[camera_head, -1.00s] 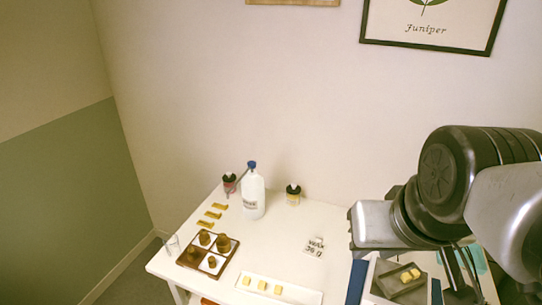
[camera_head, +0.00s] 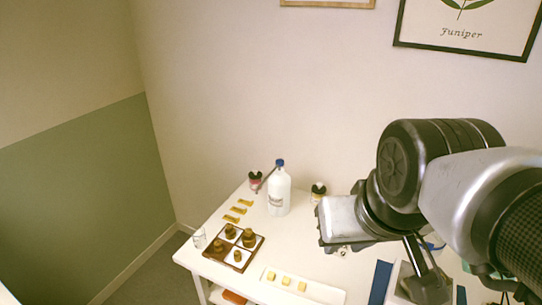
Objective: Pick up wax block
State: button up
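Small pale-yellow wax blocks (camera_head: 286,281) stand in a row on a long white tray (camera_head: 325,292) at the table's front edge. They are apart from my arm. My arm comes in from the right and hangs over the right part of the table. Dark parts at its lower end (camera_head: 420,270) point down, right of the white tray. I cannot make out the fingertips or whether anything is between them. The grey tray with yellow blocks at the right is mostly hidden behind my arm.
A white bottle with a blue cap (camera_head: 279,190) and small dark-lidded jars (camera_head: 318,192) stand at the back. A brown sectioned tray with dark pieces (camera_head: 215,255), gold strips (camera_head: 238,210) and a clear glass (camera_head: 199,238) are at the left. The table's middle is clear.

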aim_at(301, 286)
jog(key=k, duration=0.4)
jog(key=l+u, duration=0.25)
jog(key=l, duration=0.15)
jog(key=l+u, duration=0.25)
jog(key=l, duration=0.15)
jog(key=k, duration=0.55)
jog(key=i+j+z, duration=0.3)
jog(key=i+j, duration=0.15)
jog(key=i+j+z, duration=0.2)
jog(key=j, duration=0.25)
jog(key=i+j+z, duration=0.15)
jog(key=j, duration=0.2)
jog(key=i+j+z, duration=0.15)
jog(key=j, duration=0.2)
jog(key=i+j+z, duration=0.15)
jog(key=j, duration=0.25)
jog(key=i, duration=0.05)
